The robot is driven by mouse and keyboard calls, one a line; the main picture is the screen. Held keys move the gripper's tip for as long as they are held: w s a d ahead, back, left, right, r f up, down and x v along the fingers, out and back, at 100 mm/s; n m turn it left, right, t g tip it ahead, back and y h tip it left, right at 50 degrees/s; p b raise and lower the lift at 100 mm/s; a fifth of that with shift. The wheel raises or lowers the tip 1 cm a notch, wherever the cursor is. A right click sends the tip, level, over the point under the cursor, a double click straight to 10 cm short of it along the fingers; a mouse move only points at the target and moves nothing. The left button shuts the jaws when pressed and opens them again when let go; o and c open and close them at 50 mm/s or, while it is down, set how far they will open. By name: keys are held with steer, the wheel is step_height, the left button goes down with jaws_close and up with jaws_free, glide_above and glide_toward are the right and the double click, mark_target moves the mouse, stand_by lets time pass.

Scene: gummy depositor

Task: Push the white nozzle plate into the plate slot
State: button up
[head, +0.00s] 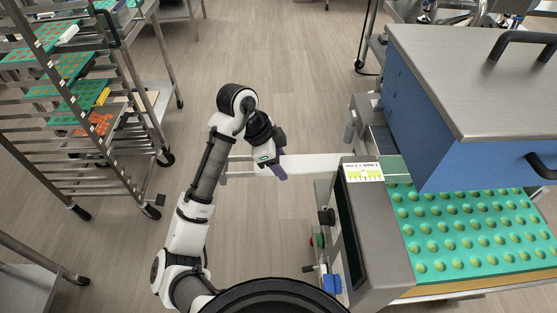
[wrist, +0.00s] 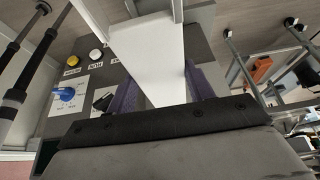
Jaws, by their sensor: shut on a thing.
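The white nozzle plate (head: 318,164) reaches from my gripper (head: 277,170) rightward to the side of the depositor. Its far end meets the machine near the yellow-green scale label, where the plate slot appears to be; the slot opening itself is hidden. In the wrist view the white plate (wrist: 150,62) runs away from my gripper (wrist: 162,95), between its two purple fingers. My gripper is shut on the near end of the plate. How deep the plate sits in the slot cannot be told.
The depositor's grey body (head: 385,245) and blue hopper (head: 440,125) stand at the right, over a green mould tray (head: 470,230) of gummies. A blue knob (wrist: 65,94) sits on the machine's panel. A tray rack (head: 85,120) stands at the left, with open floor between.

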steer(key=shift+d, duration=8.55)
steer(key=shift+r, duration=0.1)
steer(key=o, duration=1.5)
steer(key=b+v, duration=0.2)
steer(key=v, duration=1.2)
steer(key=shift+a, duration=0.15)
